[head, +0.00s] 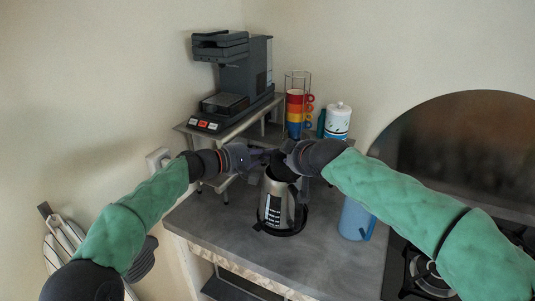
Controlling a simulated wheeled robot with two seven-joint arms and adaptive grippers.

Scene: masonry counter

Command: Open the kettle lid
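The kettle (272,204) is a silver metal jug with a black and white label, a dark handle on its right side and a black round base (280,231). It stands upright on the grey counter (220,229). My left gripper (266,160) reaches in from the left, beside the kettle's top. My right gripper (290,176) reaches in from the right, right over the kettle's top. The lid is mostly hidden behind the dark grippers, and I cannot tell whether it is open or whether either gripper touches it. The fingertips are too dark and overlapped to read.
A dark coffee machine (240,75) stands on a shelf at the back left. Behind the kettle are a rack of stacked coloured mugs (295,110) and a white canister (338,121). A blue pitcher (355,219) stands right of the kettle, near the gas hob (430,275). The front counter is clear.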

